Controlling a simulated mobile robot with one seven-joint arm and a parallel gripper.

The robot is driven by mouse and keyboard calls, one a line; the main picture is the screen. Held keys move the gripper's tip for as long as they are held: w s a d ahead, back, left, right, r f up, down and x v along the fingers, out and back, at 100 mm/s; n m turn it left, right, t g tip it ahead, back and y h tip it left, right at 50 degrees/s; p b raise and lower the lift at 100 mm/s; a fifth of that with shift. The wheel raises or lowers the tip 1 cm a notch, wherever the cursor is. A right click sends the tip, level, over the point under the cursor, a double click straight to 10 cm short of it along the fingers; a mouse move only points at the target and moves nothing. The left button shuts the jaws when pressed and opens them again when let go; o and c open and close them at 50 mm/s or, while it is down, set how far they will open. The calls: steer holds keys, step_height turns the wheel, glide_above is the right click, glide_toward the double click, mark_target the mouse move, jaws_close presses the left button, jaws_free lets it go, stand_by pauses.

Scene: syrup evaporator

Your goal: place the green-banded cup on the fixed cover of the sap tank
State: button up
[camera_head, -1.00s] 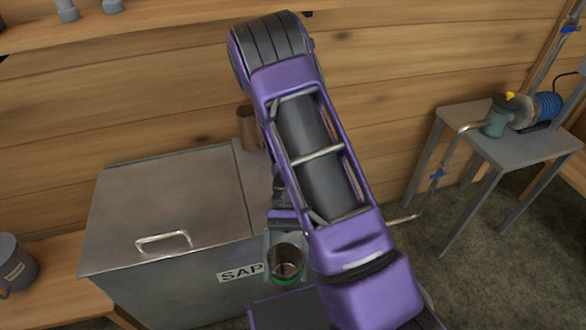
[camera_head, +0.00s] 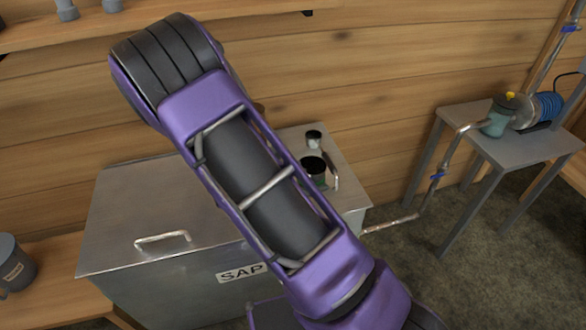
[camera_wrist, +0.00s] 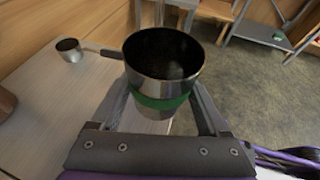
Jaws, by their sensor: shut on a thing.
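The green-banded cup (camera_wrist: 162,75) is a metal cup with a dark inside and a green band around its lower part. My gripper (camera_wrist: 160,110) is shut on it at the band, one finger on each side, and the cup looks upright. In the head view the cup (camera_head: 314,167) shows over the fixed cover (camera_head: 345,188) at the right of the sap tank (camera_head: 190,285), partly hidden by my arm. The cover is the pale surface under the cup in the wrist view (camera_wrist: 55,110). I cannot tell whether the cup touches it.
A small metal dipper (camera_wrist: 68,46) with a long handle lies on the cover near the cup; its bowl shows at the back (camera_head: 313,138). A brown vessel (camera_wrist: 5,103) is at the wrist view's left edge. The tank's hinged lid (camera_head: 150,200) is shut.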

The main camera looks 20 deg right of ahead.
steer(key=w+a+n+t+y, duration=0.3)
steer(key=w+a+n+t, duration=0.3)
steer(key=w, duration=0.1)
steer(key=f, duration=0.7)
steer(key=f+b, duration=0.1)
steer(key=f, duration=0.2)
steer(key=shift+a+f, duration=0.2)
steer(key=shift+a, duration=0.2)
steer(key=shift+f, duration=0.15)
steer(key=o, duration=1.2)
steer(key=shift+o, duration=0.2)
